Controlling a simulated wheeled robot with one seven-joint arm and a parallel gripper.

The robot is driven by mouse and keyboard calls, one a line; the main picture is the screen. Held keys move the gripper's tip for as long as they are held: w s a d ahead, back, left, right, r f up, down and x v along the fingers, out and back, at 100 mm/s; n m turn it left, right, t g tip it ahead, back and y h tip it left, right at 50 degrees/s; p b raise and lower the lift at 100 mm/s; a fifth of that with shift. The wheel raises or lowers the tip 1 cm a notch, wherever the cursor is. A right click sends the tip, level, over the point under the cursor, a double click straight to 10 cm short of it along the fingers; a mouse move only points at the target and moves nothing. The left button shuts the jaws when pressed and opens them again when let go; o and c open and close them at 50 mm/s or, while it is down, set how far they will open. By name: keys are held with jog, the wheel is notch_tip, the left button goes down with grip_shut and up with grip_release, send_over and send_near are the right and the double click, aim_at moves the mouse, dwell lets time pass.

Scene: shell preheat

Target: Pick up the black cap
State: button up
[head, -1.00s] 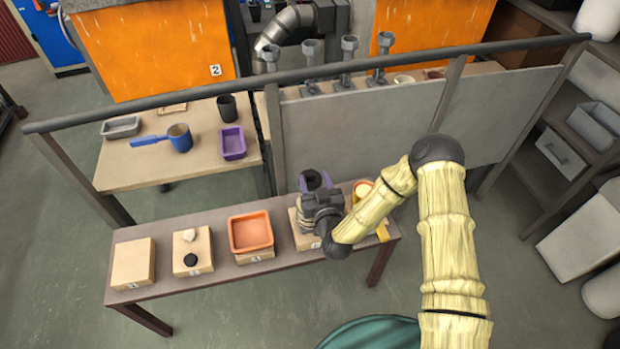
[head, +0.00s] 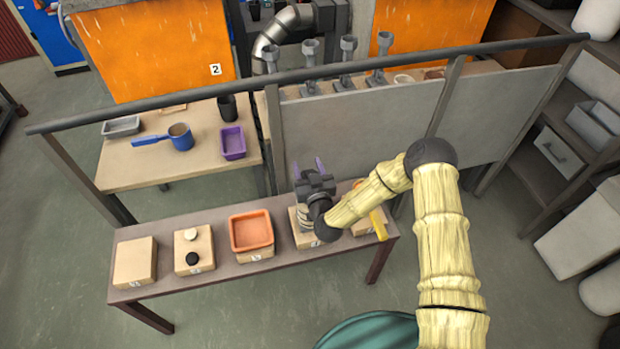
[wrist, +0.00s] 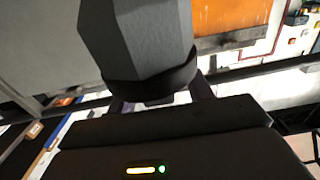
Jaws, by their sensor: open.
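The black cap (head: 192,258) is a small dark disc on a wooden block, second from the left on the low bench, in the head view. A cream cap (head: 190,235) sits just behind it on the same block. My gripper (head: 307,170) is above the fourth block (head: 300,238), to the right of the orange tray, with its purple fingers apart and pointing away towards the back. It is well to the right of the black cap. In the wrist view a large grey faceted shape (wrist: 150,30) fills the upper middle; the black cap does not show there.
An orange tray (head: 251,231) stands between the black cap's block and my gripper. A bare block (head: 135,262) is at the bench's left end. A rail and grey panels (head: 360,128) stand behind the bench. A yellow-handled object (head: 378,224) is at the right.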

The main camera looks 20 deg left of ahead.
jog(key=shift+c, duration=0.4)
jog(key=c, duration=1)
notch_tip(320, 180, up, 10)
jog(key=shift+s+r+b, duration=0.1)
jog(key=shift+b, duration=0.35)
